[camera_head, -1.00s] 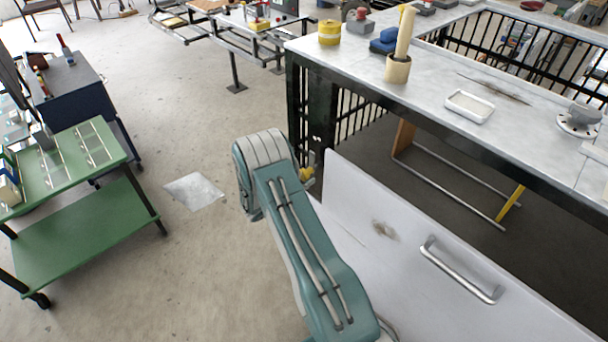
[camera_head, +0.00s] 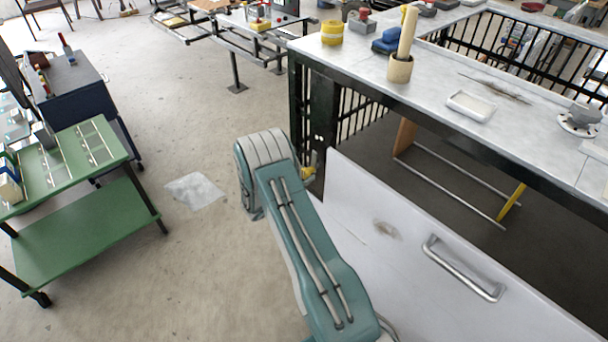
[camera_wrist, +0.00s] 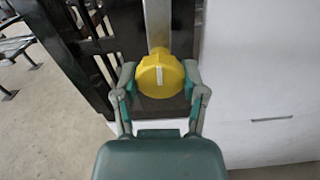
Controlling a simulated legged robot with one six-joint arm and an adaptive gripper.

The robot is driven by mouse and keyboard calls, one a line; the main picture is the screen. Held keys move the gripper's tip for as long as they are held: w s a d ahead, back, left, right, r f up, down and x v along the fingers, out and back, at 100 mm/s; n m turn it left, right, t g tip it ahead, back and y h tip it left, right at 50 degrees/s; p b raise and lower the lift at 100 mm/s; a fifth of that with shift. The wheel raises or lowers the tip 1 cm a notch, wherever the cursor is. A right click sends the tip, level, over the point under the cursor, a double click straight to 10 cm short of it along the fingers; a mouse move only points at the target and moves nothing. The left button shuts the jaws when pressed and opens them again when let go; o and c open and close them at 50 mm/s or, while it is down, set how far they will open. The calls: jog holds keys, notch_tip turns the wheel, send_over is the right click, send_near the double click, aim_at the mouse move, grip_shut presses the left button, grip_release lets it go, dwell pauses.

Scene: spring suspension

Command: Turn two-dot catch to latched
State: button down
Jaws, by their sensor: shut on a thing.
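The catch is a yellow knob (camera_wrist: 160,75) with a white stripe standing nearly upright on its face, in the wrist view. It sits on a dark plate below a grey metal bar (camera_wrist: 157,22). I cannot make out any dots on it. My gripper (camera_wrist: 160,92) is shut on the knob, one finger on its left side and one on its right. In the head view a bit of the yellow knob (camera_head: 308,174) shows beside the bench's dark post, and my arm hides my gripper there.
A white panel (camera_head: 390,235) with a metal handle (camera_head: 462,268) stands right of the knob, under the marble-topped bench (camera_head: 430,85). A green cart (camera_head: 85,225) stands at the left. The floor (camera_head: 130,95) between them is mostly clear, with a pale sheet (camera_head: 194,191).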

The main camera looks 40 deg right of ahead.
jog(key=m, duration=0.4)
jog(key=shift+w+d+r, duration=0.1)
jog(key=m, duration=0.4)
jog(key=shift+m, duration=0.3)
jog(key=m, duration=0.4)
jog(key=shift+m, duration=2.2)
jog(key=shift+f, duration=0.2)
jog(key=shift+c, duration=1)
grip_release()
jog(key=shift+d, duration=0.1)
jog(key=shift+o, duration=0.3)
jog(key=shift+d, duration=0.1)
